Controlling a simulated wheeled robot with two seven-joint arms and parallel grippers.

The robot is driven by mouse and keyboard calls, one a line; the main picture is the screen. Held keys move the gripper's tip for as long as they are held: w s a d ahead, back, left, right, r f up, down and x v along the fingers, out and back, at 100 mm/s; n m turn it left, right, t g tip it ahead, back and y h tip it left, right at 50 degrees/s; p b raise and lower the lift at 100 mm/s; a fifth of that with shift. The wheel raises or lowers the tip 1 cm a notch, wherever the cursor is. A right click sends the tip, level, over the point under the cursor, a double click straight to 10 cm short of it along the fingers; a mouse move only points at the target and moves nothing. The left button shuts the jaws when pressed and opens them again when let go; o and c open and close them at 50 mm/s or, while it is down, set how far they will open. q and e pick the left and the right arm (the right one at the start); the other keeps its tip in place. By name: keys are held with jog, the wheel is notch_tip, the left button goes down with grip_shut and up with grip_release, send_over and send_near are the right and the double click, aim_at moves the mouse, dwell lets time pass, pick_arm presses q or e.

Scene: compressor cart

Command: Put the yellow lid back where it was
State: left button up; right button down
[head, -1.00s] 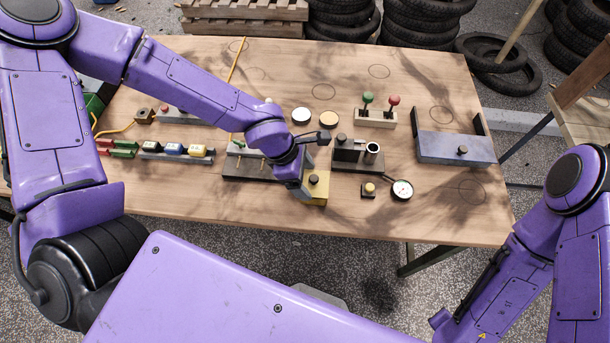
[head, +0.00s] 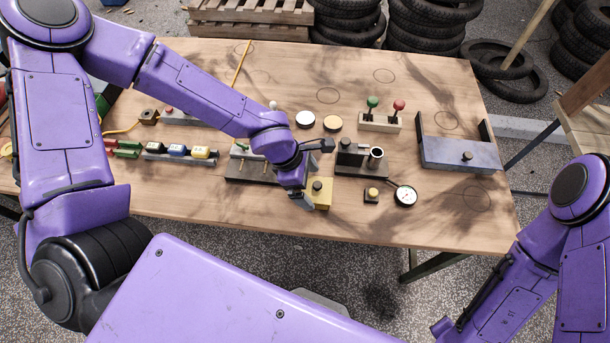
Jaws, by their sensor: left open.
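The yellow lid (head: 322,199), a small yellow block-like piece with a black knob (head: 317,186) on top, is near the middle front of the table. My left gripper (head: 303,198) is open, pointing down just beside the lid's left side and partly covering it. I cannot tell whether a finger touches the lid. Behind the gripper is a dark fixture (head: 240,168) with upright pegs, partly hidden by my left arm. My right arm shows at the lower right, but its gripper is out of view.
A black block with a metal cylinder (head: 376,158) stands right of the lid. A blue-grey tray with a knob (head: 450,153) is at right. The front right table is clear.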

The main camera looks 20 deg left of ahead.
pick_arm(q)
jog(key=p+v, duration=0.2)
jog(key=v, duration=1)
jog(key=shift+r+p, duration=0.3)
jog(key=shift+r, duration=0.15)
